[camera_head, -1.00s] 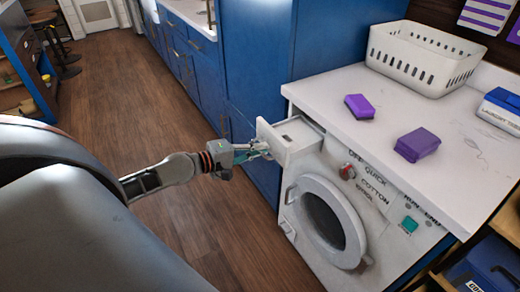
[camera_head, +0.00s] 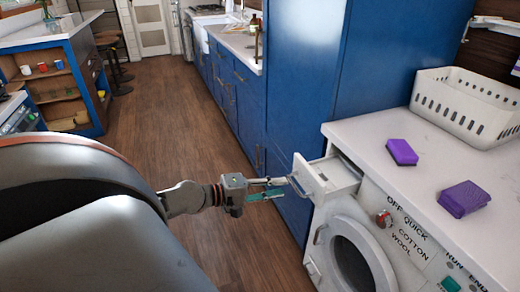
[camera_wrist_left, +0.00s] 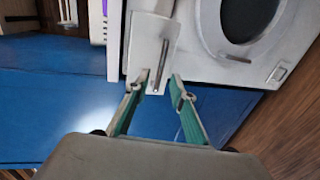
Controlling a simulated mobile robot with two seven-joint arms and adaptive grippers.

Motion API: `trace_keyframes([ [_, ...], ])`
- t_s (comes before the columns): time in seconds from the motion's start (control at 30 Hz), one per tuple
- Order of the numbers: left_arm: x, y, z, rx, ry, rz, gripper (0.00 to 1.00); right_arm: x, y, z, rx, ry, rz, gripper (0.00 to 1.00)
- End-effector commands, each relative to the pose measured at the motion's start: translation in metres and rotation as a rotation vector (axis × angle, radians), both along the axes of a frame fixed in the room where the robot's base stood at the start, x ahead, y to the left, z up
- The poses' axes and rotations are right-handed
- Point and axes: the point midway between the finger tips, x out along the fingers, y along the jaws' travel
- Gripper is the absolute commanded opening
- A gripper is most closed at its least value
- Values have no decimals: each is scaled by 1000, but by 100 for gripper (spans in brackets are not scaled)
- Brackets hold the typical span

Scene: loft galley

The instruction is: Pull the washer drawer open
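The washer drawer (camera_head: 338,176) is pulled out from the top left of the white washer (camera_head: 336,228), under the counter. Its front panel (camera_head: 309,180) carries a slim handle (camera_head: 297,187). In the left wrist view the handle (camera_wrist_left: 161,67) is a dark bar on the pale drawer front. My left gripper (camera_head: 284,187) is just in front of the handle. Its teal fingers are spread, with a gap between the tips in the wrist view (camera_wrist_left: 162,82). The handle lies in line with that gap; I cannot tell whether a finger touches it. My right gripper is not in view.
The white countertop (camera_head: 400,128) holds two purple blocks (camera_head: 402,152) and a white basket (camera_head: 468,106). Blue cabinets (camera_head: 305,80) stand left of the washer. The wooden floor (camera_head: 170,110) is clear. A blue shelf unit (camera_head: 88,80) stands far left.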

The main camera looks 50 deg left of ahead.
Motion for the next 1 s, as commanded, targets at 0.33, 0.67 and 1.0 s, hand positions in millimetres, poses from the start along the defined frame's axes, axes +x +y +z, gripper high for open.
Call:
trace_keyframes([
  [0.33,-44,18,9,-2,1,3,24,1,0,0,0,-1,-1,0],
  [0.67,-52,21,12,0,0,0,24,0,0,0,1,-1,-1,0],
  [1.0,-51,21,12,0,0,0,24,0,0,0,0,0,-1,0],
])
